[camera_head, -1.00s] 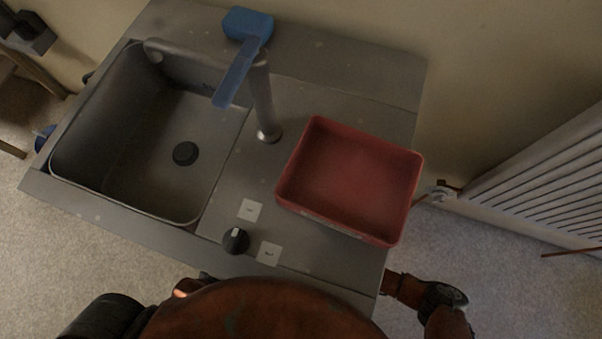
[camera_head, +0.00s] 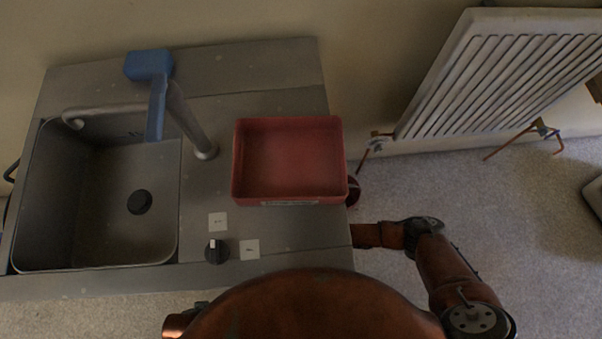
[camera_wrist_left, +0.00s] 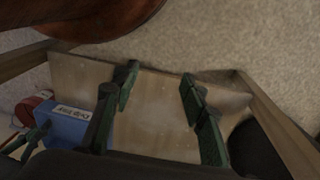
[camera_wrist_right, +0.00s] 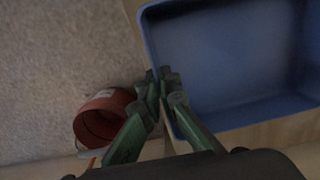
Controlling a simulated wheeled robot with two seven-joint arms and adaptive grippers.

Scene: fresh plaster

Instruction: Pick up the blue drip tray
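The blue drip tray (camera_wrist_right: 235,55) is low on a wooden board, with its near wall under my right gripper (camera_wrist_right: 160,80) in the right wrist view. The fingers are close together with the tray's side wall between them, so this gripper looks shut on the wall. In the left wrist view the tray (camera_wrist_left: 68,124) shows a white label, and my right gripper's green fingers are at its left side. My left gripper (camera_wrist_left: 160,82) is open and empty over the board. Neither gripper nor the blue tray shows in the head view; the sink unit hides them.
A red tray (camera_head: 290,160) stands on the sink unit's top (camera_head: 285,225), right of the tap (camera_head: 190,120) with its blue handle. A red bucket (camera_wrist_right: 103,117) is on the carpet beside the blue tray.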

